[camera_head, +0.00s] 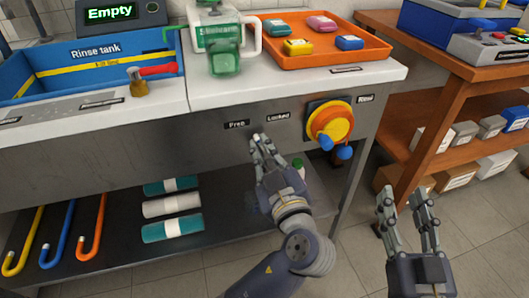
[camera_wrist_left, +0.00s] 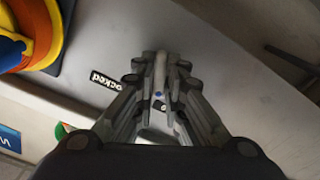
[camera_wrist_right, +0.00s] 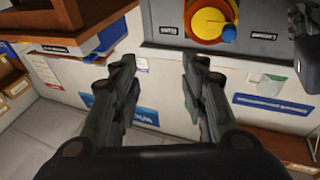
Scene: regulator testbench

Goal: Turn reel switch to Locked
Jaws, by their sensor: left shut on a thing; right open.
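My left gripper (camera_head: 262,142) is at the grey front panel of the bench, just below and between the "Free" label (camera_head: 237,125) and the "Locked" label (camera_head: 278,117). In the left wrist view its fingers close around a pale lever, the reel switch (camera_wrist_left: 160,72), near the "Locked" label (camera_wrist_left: 106,79). The fingers hide most of the switch, so I cannot tell which label it points to. My right gripper (camera_head: 406,200) is open and empty, low in front of the bench's right end.
An orange and yellow reel with blue knobs (camera_head: 330,120) sits on the panel right of "Locked". An orange tray (camera_head: 330,58) with coloured blocks and a rinse tank (camera_head: 90,62) stand on top. A wooden shelf unit (camera_head: 470,75) is at right.

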